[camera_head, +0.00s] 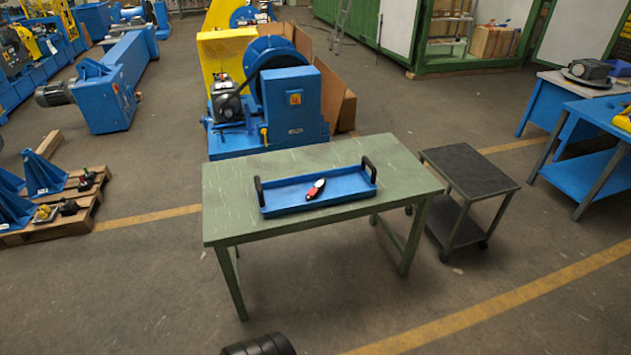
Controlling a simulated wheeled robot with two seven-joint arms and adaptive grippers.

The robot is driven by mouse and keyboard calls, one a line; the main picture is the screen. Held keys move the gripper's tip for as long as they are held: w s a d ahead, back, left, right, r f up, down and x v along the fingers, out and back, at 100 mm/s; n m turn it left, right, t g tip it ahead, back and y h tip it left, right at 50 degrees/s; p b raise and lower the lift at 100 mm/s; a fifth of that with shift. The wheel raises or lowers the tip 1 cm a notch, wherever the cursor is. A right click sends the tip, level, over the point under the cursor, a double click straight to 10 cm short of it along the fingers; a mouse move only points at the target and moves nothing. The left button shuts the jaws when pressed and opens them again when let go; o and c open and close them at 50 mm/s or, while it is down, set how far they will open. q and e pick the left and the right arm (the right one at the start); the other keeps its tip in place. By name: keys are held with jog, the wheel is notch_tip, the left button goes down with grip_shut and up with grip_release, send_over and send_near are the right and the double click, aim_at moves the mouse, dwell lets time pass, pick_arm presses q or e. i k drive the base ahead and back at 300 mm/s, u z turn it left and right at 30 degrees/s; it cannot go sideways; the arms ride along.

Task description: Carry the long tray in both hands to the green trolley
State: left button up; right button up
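The long tray (285,197) is blue and shallow with two black upright handles. A small red and black tool (315,189) with a pale round face lies in the tray. The trolley (468,171) stands just right of the table, with a dark bare top, a grey-green frame, a lower shelf and castors. Neither of my grippers is in view.
A large blue machine (290,105) stands behind the table. A blue bench (590,170) stands right of the trolley. A pallet with blue brackets (42,175) lies at left. The floor in front is open, with a yellow line. A dark ribbed part shows at the bottom edge.

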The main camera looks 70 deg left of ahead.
aim_at(467, 167)
jog(key=u, duration=0.5)
jog(key=i, duration=1.15)
jog(key=u, duration=0.85)
